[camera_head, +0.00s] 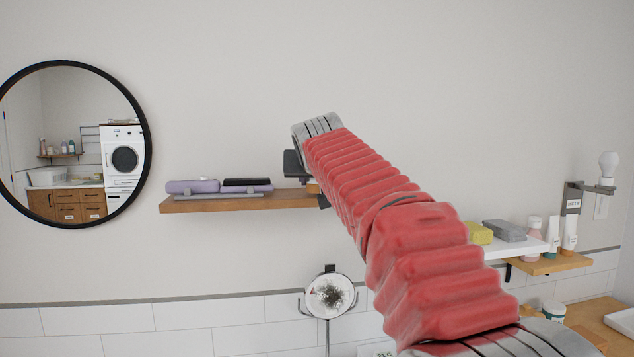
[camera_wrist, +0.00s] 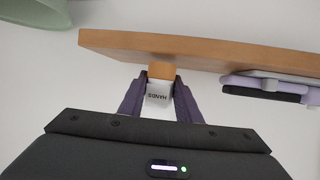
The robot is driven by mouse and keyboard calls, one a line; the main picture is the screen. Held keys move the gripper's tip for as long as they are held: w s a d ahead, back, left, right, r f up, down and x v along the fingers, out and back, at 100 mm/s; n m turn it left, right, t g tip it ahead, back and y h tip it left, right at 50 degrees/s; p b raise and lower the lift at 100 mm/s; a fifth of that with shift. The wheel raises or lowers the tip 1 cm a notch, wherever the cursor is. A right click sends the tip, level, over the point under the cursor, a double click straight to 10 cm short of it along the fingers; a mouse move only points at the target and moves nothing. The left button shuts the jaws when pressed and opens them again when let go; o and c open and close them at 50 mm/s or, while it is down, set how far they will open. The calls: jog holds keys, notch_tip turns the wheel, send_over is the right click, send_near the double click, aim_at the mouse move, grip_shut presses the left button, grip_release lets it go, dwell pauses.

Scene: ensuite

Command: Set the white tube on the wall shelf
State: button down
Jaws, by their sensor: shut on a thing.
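The white tube (camera_wrist: 158,91) is in the wrist view, with an orange cap and dark lettering that reads upside down there. My gripper (camera_wrist: 160,84) is shut on it, a purple finger on each side. The wooden wall shelf (camera_wrist: 215,52) crosses the top of the wrist view, and the capped end meets its edge in the picture. I cannot tell whether they touch. In the head view the wall shelf (camera_head: 240,202) is left of centre, and my arm reaches to its right end. The arm hides most of my gripper and the tube there.
Lilac and dark items (camera_head: 220,187) lie on the shelf's left and middle part. A pale green object (camera_wrist: 36,12) shows at the wrist view's top left corner. Right of my arm, a white shelf (camera_head: 522,247) holds a yellow sponge (camera_head: 479,233) and a grey block (camera_head: 504,230).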

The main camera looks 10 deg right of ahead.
jog(key=shift+f, duration=0.25)
jog(key=c, duration=1.3)
grip_release()
jog(key=shift+f, duration=0.1)
jog(key=shift+s, duration=0.1)
jog(key=v, duration=1.2)
